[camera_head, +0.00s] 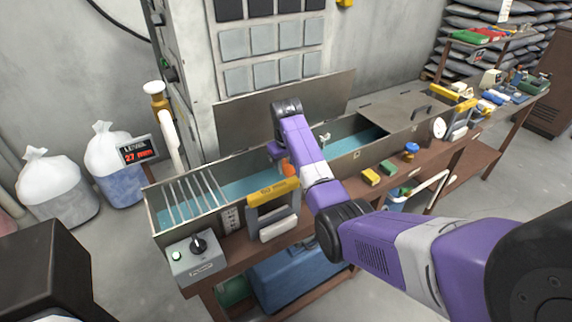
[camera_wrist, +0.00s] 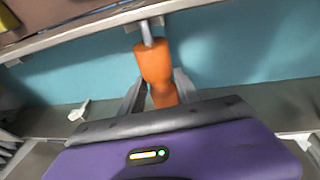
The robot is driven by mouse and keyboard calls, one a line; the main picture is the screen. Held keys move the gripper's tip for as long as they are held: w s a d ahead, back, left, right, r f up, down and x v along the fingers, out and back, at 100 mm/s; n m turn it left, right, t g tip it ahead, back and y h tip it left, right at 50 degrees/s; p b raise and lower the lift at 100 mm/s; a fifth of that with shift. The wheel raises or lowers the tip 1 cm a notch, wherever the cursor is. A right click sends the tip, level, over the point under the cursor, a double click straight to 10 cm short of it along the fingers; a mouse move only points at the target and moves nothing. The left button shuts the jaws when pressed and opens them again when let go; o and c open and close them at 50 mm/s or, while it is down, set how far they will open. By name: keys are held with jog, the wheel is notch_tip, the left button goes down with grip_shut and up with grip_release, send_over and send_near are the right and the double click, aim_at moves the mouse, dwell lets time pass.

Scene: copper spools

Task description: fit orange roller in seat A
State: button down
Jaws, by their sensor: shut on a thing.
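The orange roller (camera_wrist: 154,62) is between the two grey fingers of my gripper (camera_wrist: 158,95), which is shut on it. A grey shaft end (camera_wrist: 147,33) sticks out of the roller towards the trough rim; I cannot tell whether it touches. In the head view, a small part of the orange roller (camera_head: 289,169) shows beside my gripper (camera_head: 279,156), over the long metal trough (camera_head: 152,205) with blue-green liquid. A pale bracket (camera_wrist: 78,110) shows on the trough's opposite wall in the wrist view. I cannot read which seat is A.
Metal bars (camera_head: 190,198) cross the trough's left end. A yellow-topped frame (camera_head: 272,192) stands at its front edge. A raised lid (camera_head: 300,92) is behind, and a flat cover (camera_head: 395,108) lies at the right. A grey control box (camera_head: 195,258) stands front left.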

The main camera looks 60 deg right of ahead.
jog(key=shift+f, duration=0.2)
dwell(0.3)
jog(key=c, duration=0.8)
grip_release()
jog(key=shift+o, duration=0.2)
jog(key=b+v, duration=0.1)
jog(key=v, duration=0.6)
jog(key=shift+r, duration=0.4)
jog(key=shift+a, duration=0.1)
